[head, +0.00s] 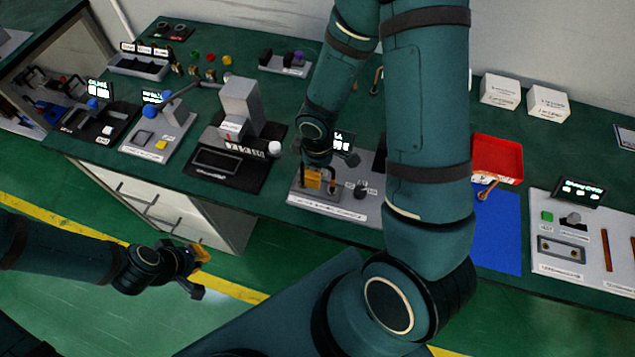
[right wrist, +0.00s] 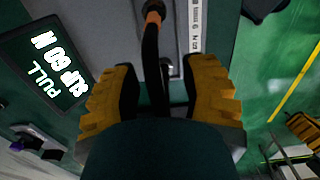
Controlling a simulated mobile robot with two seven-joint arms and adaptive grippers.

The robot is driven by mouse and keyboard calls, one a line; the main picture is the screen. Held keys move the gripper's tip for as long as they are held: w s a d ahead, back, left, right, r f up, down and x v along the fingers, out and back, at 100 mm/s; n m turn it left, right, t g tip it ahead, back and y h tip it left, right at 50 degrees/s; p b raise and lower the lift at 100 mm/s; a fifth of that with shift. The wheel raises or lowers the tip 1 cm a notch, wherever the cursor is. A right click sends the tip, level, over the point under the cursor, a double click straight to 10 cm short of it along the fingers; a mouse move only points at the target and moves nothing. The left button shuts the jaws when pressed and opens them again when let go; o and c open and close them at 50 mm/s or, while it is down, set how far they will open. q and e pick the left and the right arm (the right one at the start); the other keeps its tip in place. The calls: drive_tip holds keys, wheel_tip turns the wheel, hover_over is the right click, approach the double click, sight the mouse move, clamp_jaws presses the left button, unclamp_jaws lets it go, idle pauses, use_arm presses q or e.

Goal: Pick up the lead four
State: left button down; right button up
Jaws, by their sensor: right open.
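A black lead (right wrist: 152,55) with an orange band runs between the fingers of my right gripper (right wrist: 165,95) in the right wrist view. The fingers stand apart on either side of it, and I cannot read a number on it. In the head view my right gripper (head: 318,181) is low over a grey station (head: 335,206) with a lit display, and the lead is hard to make out there. My left gripper (head: 196,271) is in front of the bench, over the floor, with its fingers apart and nothing between them.
A black-based press-like device (head: 240,105) stands left of the grey station. A red tray (head: 497,158) and a blue mat (head: 497,235) lie to the right, with a short copper-coloured item (head: 486,191) at the mat's top edge. My right arm covers part of the bench.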

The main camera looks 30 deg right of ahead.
clamp_jaws()
idle(0.6)
